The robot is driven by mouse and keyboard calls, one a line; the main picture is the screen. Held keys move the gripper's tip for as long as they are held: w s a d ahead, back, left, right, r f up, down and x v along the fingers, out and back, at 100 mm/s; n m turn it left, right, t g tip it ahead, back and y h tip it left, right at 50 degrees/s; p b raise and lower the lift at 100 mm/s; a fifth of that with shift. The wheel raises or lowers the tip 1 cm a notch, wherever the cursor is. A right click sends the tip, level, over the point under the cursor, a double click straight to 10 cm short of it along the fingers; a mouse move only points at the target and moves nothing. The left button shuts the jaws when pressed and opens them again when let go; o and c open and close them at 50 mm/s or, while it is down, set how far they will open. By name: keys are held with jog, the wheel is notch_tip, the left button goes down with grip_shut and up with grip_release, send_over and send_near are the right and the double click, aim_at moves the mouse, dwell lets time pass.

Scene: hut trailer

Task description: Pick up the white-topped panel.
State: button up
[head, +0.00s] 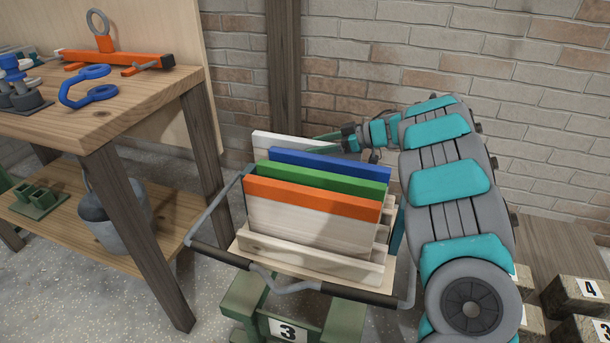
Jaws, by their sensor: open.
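The white-topped panel (285,140) stands at the back of a wooden rack (310,258), behind the blue-topped panel (330,163), the green-topped panel (315,180) and the orange-topped panel (310,197). Its top left part shows; most of its face is hidden by the panels in front. My gripper (328,138) reaches in from the right, at the top edge of the white-topped panel, with its fingers pointing left. It is open. Whether the fingers straddle the panel or touch it I cannot tell.
A wooden workbench (130,100) with orange and blue tools stands at the left, a bucket (115,215) on its lower shelf. The rack sits on a green stand (250,305) marked 3. A brick wall (350,60) is close behind. Numbered blocks (578,293) lie at lower right.

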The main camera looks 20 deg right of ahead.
jog(key=shift+c, duration=0.2)
grip_shut()
dwell(0.3)
dwell(0.8)
